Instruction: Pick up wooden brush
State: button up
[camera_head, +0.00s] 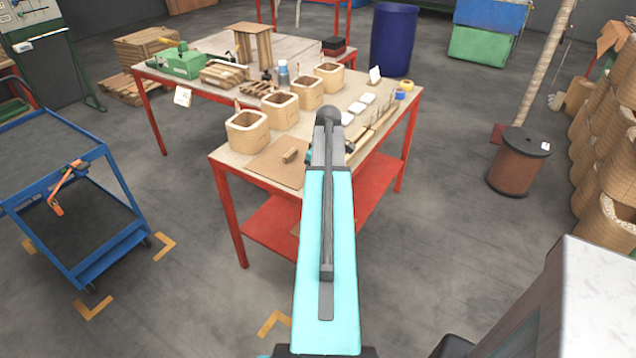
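A small wooden piece (290,155) lies on a flat brown board (272,167) at the near left part of the red-legged table (222,158). It may be the wooden brush, but it is too small to tell. Long thin wooden pieces (381,119) lie along the table's right side, partly behind my arm. My turquoise arm reaches forward from the bottom of the view to the table's near edge. Its far end hides my gripper, so its fingers do not show.
Several open coil forms (247,131) stand in a row on the table, with a green machine (181,62) at the back left. A blue cart (92,268) stands at the left and a cable reel (519,163) at the right.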

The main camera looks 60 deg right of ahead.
jog(key=shift+f, duration=0.4)
jog(key=c, duration=1.2)
jog(key=shift+o, duration=0.2)
jog(key=shift+r, duration=0.15)
jog(key=shift+w+r+b, duration=0.1)
jog(key=shift+r+b, duration=0.5)
jog(key=shift+r, duration=0.85)
jog(key=shift+s+a+r, duration=0.15)
jog(key=shift+s, duration=0.1)
jog(key=s+a+b, duration=0.1)
jog(key=s+a, duration=0.3)
jog(key=s, duration=0.2)
jog(key=s+a+r+b, duration=0.1)
jog(key=s+a+b, duration=0.1)
jog(key=s+a, duration=0.2)
jog(key=s, duration=0.3)
jog(key=shift+a+r, duration=0.25)
